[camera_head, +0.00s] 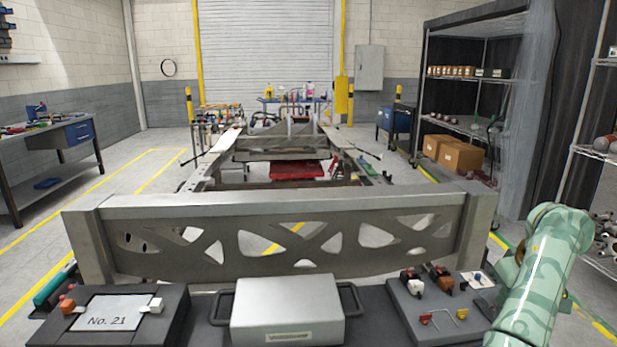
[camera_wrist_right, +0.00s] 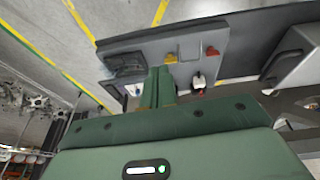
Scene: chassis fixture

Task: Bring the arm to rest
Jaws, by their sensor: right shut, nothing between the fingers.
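My right arm (camera_head: 540,275), green with a lighter pattern, comes in at the lower right in the head view. Its gripper is not clearly seen there. In the right wrist view my right gripper (camera_wrist_right: 160,72) is shut and empty, with its green fingers together. The fingers show in front of the dark grey fixture panel (camera_wrist_right: 145,45) that carries small coloured parts; I cannot tell how far apart they are. The same panel (camera_head: 400,311) lies left of my arm in the head view. My left gripper is not in view.
A grey metal case (camera_head: 287,310) with black handles sits at the front centre. A board with a "No. 21" plate (camera_head: 112,312) lies at the left. The chassis crossbeam (camera_head: 280,208) spans behind them. A wire shelf (camera_head: 600,150) stands at the right.

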